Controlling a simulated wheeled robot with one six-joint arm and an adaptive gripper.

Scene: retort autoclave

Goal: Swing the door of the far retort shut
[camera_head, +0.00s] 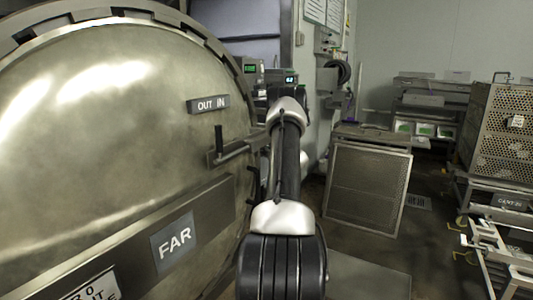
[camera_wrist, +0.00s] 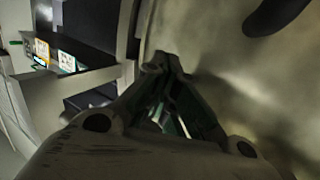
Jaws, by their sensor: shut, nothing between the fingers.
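The far retort's door (camera_head: 95,130) is a big domed metal disc filling the left of the head view. It bears a FAR sign (camera_head: 173,241), an OUT IN plate (camera_head: 208,104) and a lever handle (camera_head: 230,149) near its right edge. How far the door stands from its seat is unclear. My arm reaches forward past the door's right edge and hides part of it; my gripper is not clear there. In the wrist view my gripper (camera_wrist: 163,64) is shut and empty, its tips close to the pale door surface (camera_wrist: 215,50). Touching or apart, I cannot tell.
A small control panel with lit displays (camera_head: 277,77) stands behind my arm. A perforated metal panel (camera_head: 368,187) leans on the right. A perforated crate (camera_head: 500,130) sits on a cart at far right. Dark floor (camera_head: 410,250) lies open between them.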

